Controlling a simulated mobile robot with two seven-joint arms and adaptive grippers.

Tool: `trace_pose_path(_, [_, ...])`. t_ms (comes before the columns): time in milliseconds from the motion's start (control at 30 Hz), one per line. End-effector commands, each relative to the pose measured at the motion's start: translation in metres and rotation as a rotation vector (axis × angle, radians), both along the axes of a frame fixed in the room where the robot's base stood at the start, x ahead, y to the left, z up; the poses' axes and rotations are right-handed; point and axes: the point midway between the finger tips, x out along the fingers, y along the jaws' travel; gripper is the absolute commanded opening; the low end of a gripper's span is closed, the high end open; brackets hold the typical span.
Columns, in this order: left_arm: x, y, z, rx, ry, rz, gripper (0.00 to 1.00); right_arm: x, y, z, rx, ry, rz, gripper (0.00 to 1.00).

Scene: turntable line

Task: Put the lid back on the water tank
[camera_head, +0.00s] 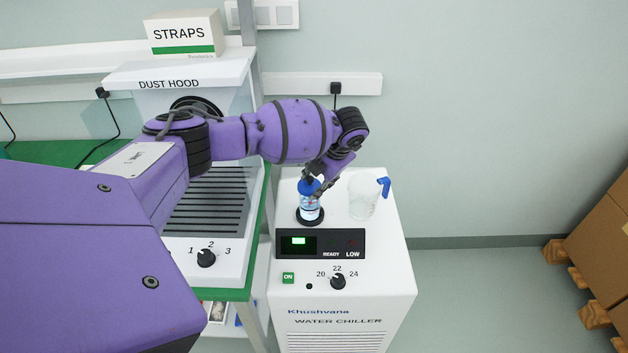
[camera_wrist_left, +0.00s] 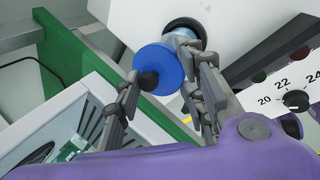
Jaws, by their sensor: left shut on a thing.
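The water tank (camera_head: 310,207) is a small clear vessel standing in a black ring on top of the white water chiller. The blue lid (camera_head: 309,187) shows at the tank's top; I cannot tell whether it is seated or just above. My left gripper (camera_head: 318,182) reaches down from above, shut on the lid. In the left wrist view the round lid (camera_wrist_left: 160,66), with a black knob, lies between the fingers of my left gripper (camera_wrist_left: 158,76). The tank (camera_wrist_left: 184,36) is behind it, partly hidden by the lid. My right gripper is not in view.
A clear jug (camera_head: 362,197) with a blue handle stands close to the right of the tank. The chiller (camera_head: 340,275) has a display and dial in front. The dust hood (camera_head: 205,268) stands to its left on a green bench. Cartons (camera_head: 597,215) on pallets are at far right.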

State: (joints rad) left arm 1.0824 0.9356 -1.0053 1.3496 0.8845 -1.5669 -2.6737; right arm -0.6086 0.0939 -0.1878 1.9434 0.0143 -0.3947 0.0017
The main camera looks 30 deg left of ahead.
Motion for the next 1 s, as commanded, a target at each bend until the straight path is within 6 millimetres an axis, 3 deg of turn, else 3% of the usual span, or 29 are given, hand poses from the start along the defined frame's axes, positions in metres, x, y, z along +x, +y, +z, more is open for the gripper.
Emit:
trace_pose_path(33, [-0.006, -0.003, -0.017, -0.007, 0.019, -0.003, 0.11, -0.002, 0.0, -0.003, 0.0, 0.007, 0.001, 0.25])
trace_pose_path(100, [-0.006, -0.003, -0.017, -0.007, 0.019, -0.003, 0.03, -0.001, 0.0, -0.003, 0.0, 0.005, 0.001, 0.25])
trace_pose_path(333, [-0.006, -0.002, -0.016, -0.006, 0.019, -0.002, 0.02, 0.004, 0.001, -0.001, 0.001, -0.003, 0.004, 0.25])
trace_pose_path(367, [-0.006, -0.002, -0.016, -0.006, 0.019, -0.002, 0.42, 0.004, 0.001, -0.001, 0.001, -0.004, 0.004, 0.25])
trace_pose_path(500, [-0.006, -0.002, -0.014, -0.005, 0.017, -0.002, 0.61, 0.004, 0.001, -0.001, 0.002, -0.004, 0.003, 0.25])
trace_pose_path(733, [-0.003, -0.001, -0.008, -0.002, 0.009, 0.0, 0.62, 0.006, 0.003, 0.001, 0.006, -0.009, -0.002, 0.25])
trace_pose_path(900, [-0.003, 0.0, -0.006, -0.002, 0.007, 0.0, 0.82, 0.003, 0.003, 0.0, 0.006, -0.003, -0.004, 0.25])
trace_pose_path(1000, [-0.002, 0.0, -0.005, -0.002, 0.006, 0.0, 0.83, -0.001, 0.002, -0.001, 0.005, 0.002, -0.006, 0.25])
